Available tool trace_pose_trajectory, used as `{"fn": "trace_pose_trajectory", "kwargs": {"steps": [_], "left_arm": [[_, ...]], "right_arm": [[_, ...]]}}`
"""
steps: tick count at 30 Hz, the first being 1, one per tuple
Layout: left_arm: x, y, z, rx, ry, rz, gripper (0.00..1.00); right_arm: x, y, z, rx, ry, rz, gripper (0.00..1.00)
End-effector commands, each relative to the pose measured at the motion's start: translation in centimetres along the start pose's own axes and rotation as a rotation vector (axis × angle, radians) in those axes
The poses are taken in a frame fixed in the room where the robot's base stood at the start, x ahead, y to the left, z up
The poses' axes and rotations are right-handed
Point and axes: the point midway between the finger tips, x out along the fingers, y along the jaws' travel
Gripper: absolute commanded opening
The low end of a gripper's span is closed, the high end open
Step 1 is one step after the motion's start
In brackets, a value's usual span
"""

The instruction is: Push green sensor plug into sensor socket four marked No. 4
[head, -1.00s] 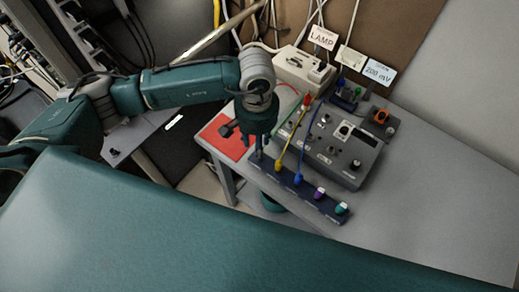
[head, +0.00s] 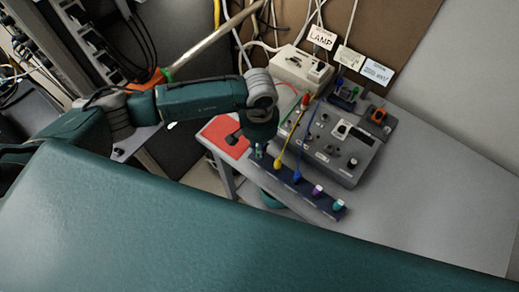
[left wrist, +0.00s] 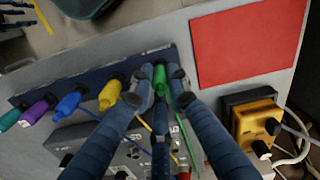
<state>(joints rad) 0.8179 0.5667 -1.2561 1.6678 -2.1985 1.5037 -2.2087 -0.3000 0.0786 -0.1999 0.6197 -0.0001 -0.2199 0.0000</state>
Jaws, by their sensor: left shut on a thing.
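The dark blue socket bar (head: 325,203) lies along the table's near edge and also shows in the left wrist view (left wrist: 88,78). My left gripper (head: 259,150) is above the bar's left end in the head view. In the left wrist view its two fingers (left wrist: 161,82) are shut on the green plug (left wrist: 160,72), one finger on each side. The plug is at the bar's end, beside the yellow plug (left wrist: 109,95). The fingers hide its lower part, so I cannot tell how deep it sits. I cannot read a No. 4 mark. My right gripper is not in view.
Blue (left wrist: 69,102), purple (left wrist: 36,113) and teal (left wrist: 10,120) plugs stand along the bar. A grey control box (head: 340,150) with knobs and wires is behind it. A red sheet (head: 222,135) lies to the left. The table's right part is clear.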

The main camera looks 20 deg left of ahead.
Motion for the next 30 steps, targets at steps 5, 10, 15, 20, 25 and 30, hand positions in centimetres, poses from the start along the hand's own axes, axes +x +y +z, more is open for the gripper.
{"fn": "trace_pose_trajectory", "kwargs": {"steps": [5,10,15,20,25,30], "left_arm": [[-0.1,0.0,0.0,-0.001,0.001,0.0,0.0],[-0.8,0.0,-0.1,0.0,0.002,0.0,0.0],[-3.0,0.0,-0.1,0.002,0.005,0.0,0.0],[-7.0,0.0,-0.3,0.001,0.01,0.001,0.0],[-12.0,0.0,-0.2,0.002,0.01,0.0,0.0],[-16.2,0.0,-0.2,0.0,0.007,0.0,0.0]], "right_arm": [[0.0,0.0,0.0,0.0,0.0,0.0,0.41],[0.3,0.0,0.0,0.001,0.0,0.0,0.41],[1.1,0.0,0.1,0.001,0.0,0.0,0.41],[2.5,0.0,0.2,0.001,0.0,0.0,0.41],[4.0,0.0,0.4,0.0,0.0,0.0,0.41],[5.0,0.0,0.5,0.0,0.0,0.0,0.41]]}}
